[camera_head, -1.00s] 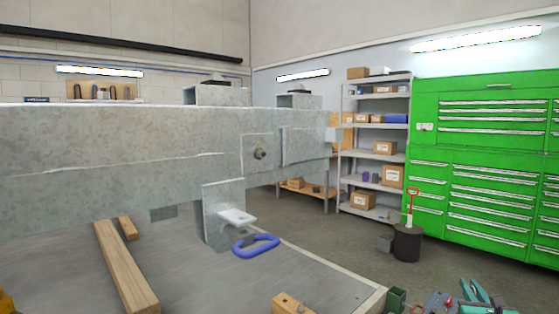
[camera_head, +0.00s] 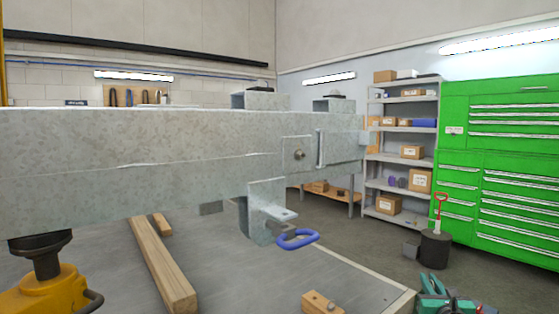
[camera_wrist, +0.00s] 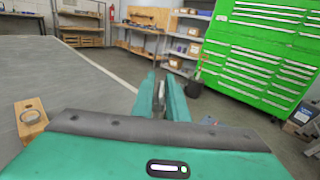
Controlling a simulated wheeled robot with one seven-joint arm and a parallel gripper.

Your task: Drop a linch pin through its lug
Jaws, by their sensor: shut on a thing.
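The lug is a grey metal tab (camera_head: 272,213) with a small hole, standing out from a bracket under the galvanized trailer beam (camera_head: 120,150) in the head view. A blue oval ring (camera_head: 298,240) is just below and right of the tab. My teal gripper (camera_head: 436,287) is at the bottom right of the head view, well right of and below the lug. In the wrist view my gripper (camera_wrist: 160,84) is shut on a narrow grey metal piece (camera_wrist: 158,99), seemingly the linch pin. Most of it is hidden between the fingers, so its shape and tilt are unclear.
A wooden block with a hole (camera_head: 321,303) sits at the bench's front; it also shows in the wrist view (camera_wrist: 30,118). A timber (camera_head: 160,262) lies on the grey bench top (camera_head: 245,285). A yellow jack-like tool (camera_head: 48,290) stands at left. Shelves and green cabinets are far behind.

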